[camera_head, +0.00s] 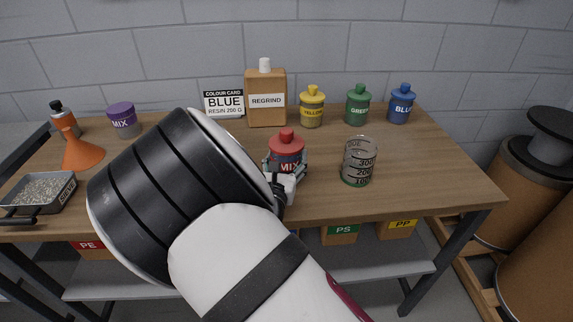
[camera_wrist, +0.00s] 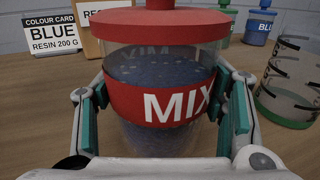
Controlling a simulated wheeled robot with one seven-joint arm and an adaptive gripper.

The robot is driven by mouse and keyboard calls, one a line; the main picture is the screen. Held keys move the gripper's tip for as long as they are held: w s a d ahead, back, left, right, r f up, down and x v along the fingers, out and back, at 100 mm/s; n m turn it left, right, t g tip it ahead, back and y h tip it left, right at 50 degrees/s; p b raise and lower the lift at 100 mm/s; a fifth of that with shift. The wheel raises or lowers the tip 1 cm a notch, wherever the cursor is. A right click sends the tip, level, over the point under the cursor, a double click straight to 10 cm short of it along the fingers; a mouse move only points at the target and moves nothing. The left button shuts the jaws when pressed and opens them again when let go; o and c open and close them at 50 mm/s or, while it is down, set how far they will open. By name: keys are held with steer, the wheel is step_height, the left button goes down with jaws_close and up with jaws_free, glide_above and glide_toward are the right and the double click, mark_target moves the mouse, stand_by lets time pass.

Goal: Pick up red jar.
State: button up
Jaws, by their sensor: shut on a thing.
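The red jar (camera_head: 286,148) has a red lid, clear walls, dark blue-grey contents and a red band reading MIX. It stands upright near the middle of the wooden table. In the wrist view the red jar (camera_wrist: 160,70) fills the centre, with its lid cut off by the top edge. My gripper (camera_head: 285,172) is around the jar from the front. In the wrist view my gripper (camera_wrist: 165,110) has its teal finger pads against both sides of the jar, shut on it. I cannot tell whether the jar's base touches the table.
A clear measuring beaker (camera_head: 359,163) stands close to the right of the jar. Behind are the REGRIND box (camera_head: 266,112), the colour card (camera_head: 224,103) and yellow (camera_head: 312,108), green (camera_head: 358,106) and blue (camera_head: 401,105) jars.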

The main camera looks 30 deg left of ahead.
steer(key=shift+r, duration=0.85)
steer(key=s+d+r+b, duration=0.1)
steer(key=s+d, duration=0.2)
steer(key=d, duration=0.4)
steer(key=s+d, duration=0.3)
steer(key=d, duration=0.4)
steer(key=r+p, duration=0.2)
steer(key=r, duration=0.3)
steer(key=shift+d+r+p, duration=0.25)
steer(key=shift+d+p, duration=0.15)
step_height(320, 180, up, 6)
steer(key=shift+f, duration=3)
